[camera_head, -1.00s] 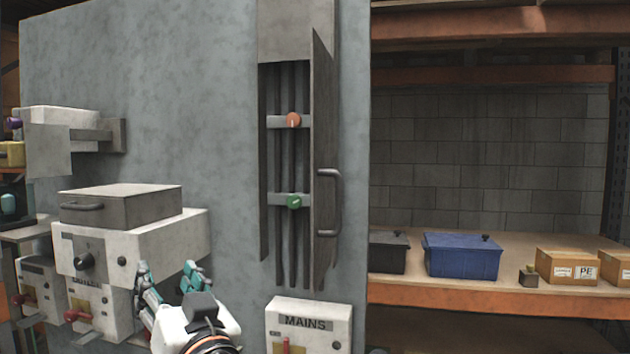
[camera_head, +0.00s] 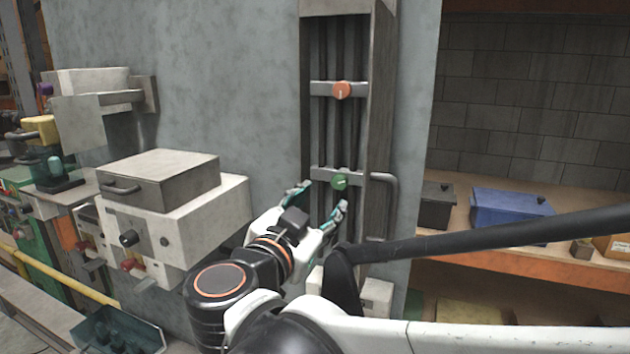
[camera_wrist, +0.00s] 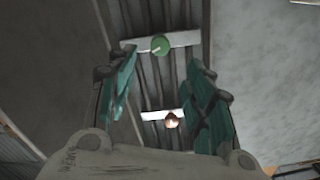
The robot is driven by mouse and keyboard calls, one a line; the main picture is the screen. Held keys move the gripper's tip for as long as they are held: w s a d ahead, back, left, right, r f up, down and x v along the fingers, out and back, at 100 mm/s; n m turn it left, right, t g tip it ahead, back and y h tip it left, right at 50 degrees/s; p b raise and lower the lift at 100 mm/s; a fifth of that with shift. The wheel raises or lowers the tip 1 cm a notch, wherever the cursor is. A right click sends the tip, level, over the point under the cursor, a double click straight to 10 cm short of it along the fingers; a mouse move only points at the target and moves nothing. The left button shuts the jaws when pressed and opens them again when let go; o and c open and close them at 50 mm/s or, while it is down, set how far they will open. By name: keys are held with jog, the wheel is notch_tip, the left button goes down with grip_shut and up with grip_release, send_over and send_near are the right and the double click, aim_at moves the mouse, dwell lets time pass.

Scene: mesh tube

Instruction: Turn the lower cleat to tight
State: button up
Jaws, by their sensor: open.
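The lower cleat is a round green knob (camera_head: 339,182) on a grey crossbar (camera_head: 320,172) over dark vertical cables in an open wall channel. It also shows in the wrist view (camera_wrist: 161,45), between the fingertips in the picture, with a pale line across its face. The upper cleat is an orange knob (camera_head: 341,90) on a second crossbar, also seen in the wrist view (camera_wrist: 171,121). My gripper (camera_head: 322,197) is open and empty in front of the green knob, its teal fingers to either side. Contact with the knob cannot be told.
A grey side panel with a bar handle (camera_head: 392,185) stands close right of the channel. A white box with a grey lid (camera_head: 165,185) projects from the wall at left. Black and blue (camera_head: 510,215) boxes sit on the shelf at right.

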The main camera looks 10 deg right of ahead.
aim_at(337, 184)
jog(key=p+x, duration=0.1)
jog(key=x, duration=1)
jog(key=shift+a, duration=0.1)
jog(key=c, duration=1)
